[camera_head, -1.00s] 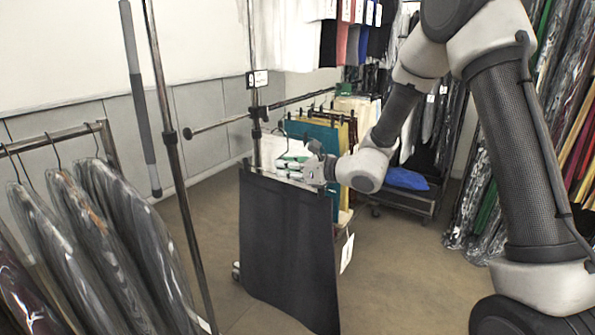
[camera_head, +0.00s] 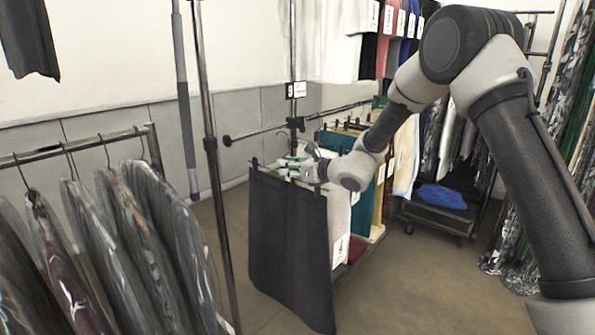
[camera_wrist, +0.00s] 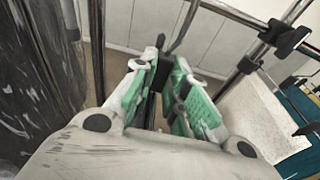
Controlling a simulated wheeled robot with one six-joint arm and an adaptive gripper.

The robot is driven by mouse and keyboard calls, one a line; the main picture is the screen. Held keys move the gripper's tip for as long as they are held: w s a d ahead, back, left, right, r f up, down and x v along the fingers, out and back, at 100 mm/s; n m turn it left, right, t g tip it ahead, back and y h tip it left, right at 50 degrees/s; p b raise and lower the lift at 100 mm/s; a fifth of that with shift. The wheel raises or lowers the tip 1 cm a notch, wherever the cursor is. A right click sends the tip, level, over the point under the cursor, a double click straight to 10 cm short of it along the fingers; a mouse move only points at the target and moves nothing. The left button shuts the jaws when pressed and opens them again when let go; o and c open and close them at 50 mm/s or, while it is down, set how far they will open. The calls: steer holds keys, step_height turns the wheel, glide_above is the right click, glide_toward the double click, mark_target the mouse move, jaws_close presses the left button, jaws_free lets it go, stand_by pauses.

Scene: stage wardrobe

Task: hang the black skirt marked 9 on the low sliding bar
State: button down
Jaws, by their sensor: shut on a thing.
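The black skirt (camera_head: 290,245) hangs down from my gripper (camera_head: 300,165) in the head view, held by a clip hanger along its top edge. In the wrist view my gripper (camera_wrist: 165,95) has green-lined fingers closed around a thin dark part of the hanger. The hook is hard to make out. The low sliding bar (camera_head: 262,133) runs behind and above the skirt, from a round end cap at left toward the post at right. The skirt is in front of the bar and apart from it. No number is readable on the skirt.
Teal, yellow and other skirts (camera_head: 385,185) hang on the right part of the bar. A post with a tag (camera_head: 297,90) stands at the bar. A rail of plastic-covered garments (camera_head: 130,240) is at left, with an upright pole (camera_head: 210,150) beside it. The bar's left end is bare.

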glide_toward(252, 162)
steer(key=shift+w+a+r, duration=0.35)
steer(key=shift+a, duration=0.15)
steer(key=shift+w+a+r, duration=0.35)
steer(key=shift+a, duration=0.2)
steer(key=shift+d, duration=0.15)
steer(key=shift+s+r, duration=0.1)
steer(key=shift+r, duration=0.1)
steer(key=shift+r+x, duration=0.25)
steer(key=shift+x, duration=0.95)
steer(key=shift+r+x, duration=0.2)
steer(key=shift+x, duration=0.95)
steer(key=shift+r+x, duration=0.25)
steer(key=shift+x, duration=0.95)
steer(key=shift+f, duration=0.2)
steer(key=shift+f, duration=0.75)
